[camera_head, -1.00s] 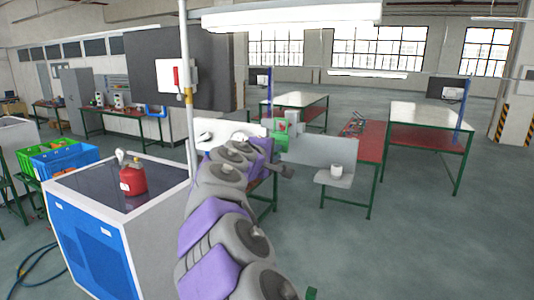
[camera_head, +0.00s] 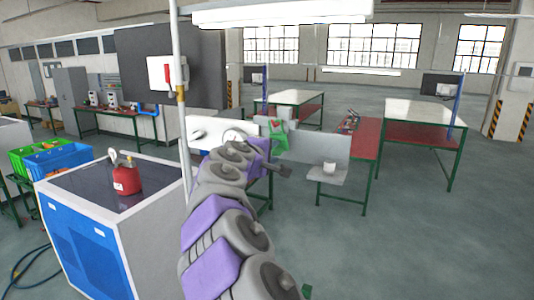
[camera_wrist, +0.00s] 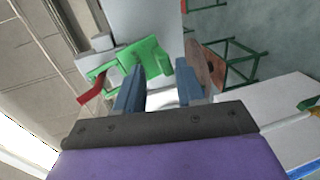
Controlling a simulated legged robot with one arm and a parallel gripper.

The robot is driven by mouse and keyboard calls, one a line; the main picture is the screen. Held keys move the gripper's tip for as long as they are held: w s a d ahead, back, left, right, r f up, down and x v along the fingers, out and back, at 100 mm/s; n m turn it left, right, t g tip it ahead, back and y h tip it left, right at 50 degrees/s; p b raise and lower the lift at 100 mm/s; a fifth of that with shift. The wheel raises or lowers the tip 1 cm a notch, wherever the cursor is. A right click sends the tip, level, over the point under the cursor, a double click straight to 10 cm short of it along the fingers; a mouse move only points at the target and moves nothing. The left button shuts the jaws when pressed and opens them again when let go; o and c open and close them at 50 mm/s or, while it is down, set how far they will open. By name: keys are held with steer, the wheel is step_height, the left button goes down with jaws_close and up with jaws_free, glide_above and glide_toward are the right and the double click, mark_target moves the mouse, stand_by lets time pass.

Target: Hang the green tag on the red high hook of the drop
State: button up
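My gripper (camera_wrist: 160,88) shows two blue-grey fingers spread apart in the wrist view. A green piece (camera_wrist: 148,60), which may be the green tag, lies at or just beyond the fingertips. I cannot tell whether the fingers touch it. More green parts and a red bar (camera_wrist: 93,93), possibly the hook, are at its left.
A white and blue cabinet (camera_head: 130,255) with a red canister (camera_head: 126,180) stands at the left. A vertical pole (camera_head: 182,120) with a red-handled switch box rises close beside my arm. A white cup (camera_head: 329,167) sits on a shelf by the panel.

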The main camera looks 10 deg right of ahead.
steer(key=shift+o, duration=0.5)
steer(key=shift+d, duration=0.3)
steer(key=shift+a, duration=0.15)
steer(key=shift+s+a, duration=0.15)
steer(key=shift+a, duration=0.1)
steer(key=b+v, duration=0.2)
steer(key=v, duration=1.4)
steer(key=shift+s+a+b, duration=0.2)
steer(key=shift+s+b, duration=0.1)
steer(key=shift+b, duration=0.05)
